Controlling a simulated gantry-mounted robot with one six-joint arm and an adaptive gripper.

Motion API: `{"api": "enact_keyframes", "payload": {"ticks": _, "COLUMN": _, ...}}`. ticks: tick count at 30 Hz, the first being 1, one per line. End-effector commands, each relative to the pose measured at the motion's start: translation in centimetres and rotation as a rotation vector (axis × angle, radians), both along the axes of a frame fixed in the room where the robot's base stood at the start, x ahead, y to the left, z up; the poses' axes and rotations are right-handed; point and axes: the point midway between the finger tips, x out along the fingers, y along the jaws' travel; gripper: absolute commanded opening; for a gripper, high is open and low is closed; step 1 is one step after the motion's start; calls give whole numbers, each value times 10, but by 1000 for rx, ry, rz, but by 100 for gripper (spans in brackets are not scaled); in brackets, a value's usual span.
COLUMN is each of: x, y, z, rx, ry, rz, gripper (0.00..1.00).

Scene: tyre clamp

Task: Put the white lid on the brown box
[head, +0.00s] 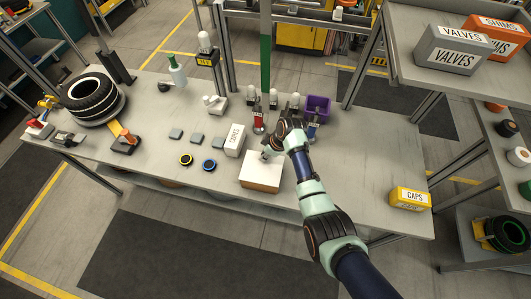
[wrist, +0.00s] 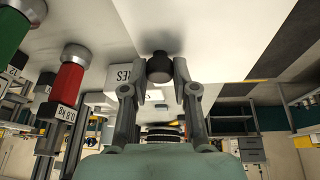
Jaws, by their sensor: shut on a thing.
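The white lid (head: 262,168) is over the brown box (head: 258,187), whose brown side shows below the lid's front edge. The lid looks level and roughly lined up with the box. I cannot tell whether it rests fully on the rim or hovers slightly above. My gripper (head: 267,153) is at the back part of the lid, coming down from the upper right. In the wrist view, my gripper (wrist: 159,75) is shut on the lid's dark round knob (wrist: 159,66), and the white lid (wrist: 205,35) fills the top. The box's inside is hidden.
A white labelled carton (head: 235,139) stands just left of the box. Grey blocks (head: 197,138) and two rings (head: 209,166) lie further left. Red-bodied (head: 258,121) and blue-bodied items and a purple bin (head: 318,105) stand behind. The bench right of the box is clear up to a yellow CAPS box (head: 411,198).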

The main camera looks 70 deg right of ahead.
Motion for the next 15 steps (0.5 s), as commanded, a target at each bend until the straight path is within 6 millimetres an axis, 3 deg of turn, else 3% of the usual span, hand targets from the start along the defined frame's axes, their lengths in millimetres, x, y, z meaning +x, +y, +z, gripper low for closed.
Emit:
{"api": "enact_keyframes", "payload": {"ticks": 8, "x": 0, "y": 0, "z": -1, "rx": 0, "ry": 0, "rz": 0, "gripper": 0}}
{"api": "enact_keyframes", "payload": {"ticks": 9, "x": 0, "y": 0, "z": -1, "rx": 0, "ry": 0, "rz": 0, "gripper": 33}}
{"api": "enact_keyframes", "payload": {"ticks": 13, "x": 0, "y": 0, "z": -1, "rx": 0, "ry": 0, "rz": 0, "gripper": 54}}
{"api": "enact_keyframes", "payload": {"ticks": 15, "x": 0, "y": 0, "z": -1, "rx": 0, "ry": 0, "rz": 0, "gripper": 57}}
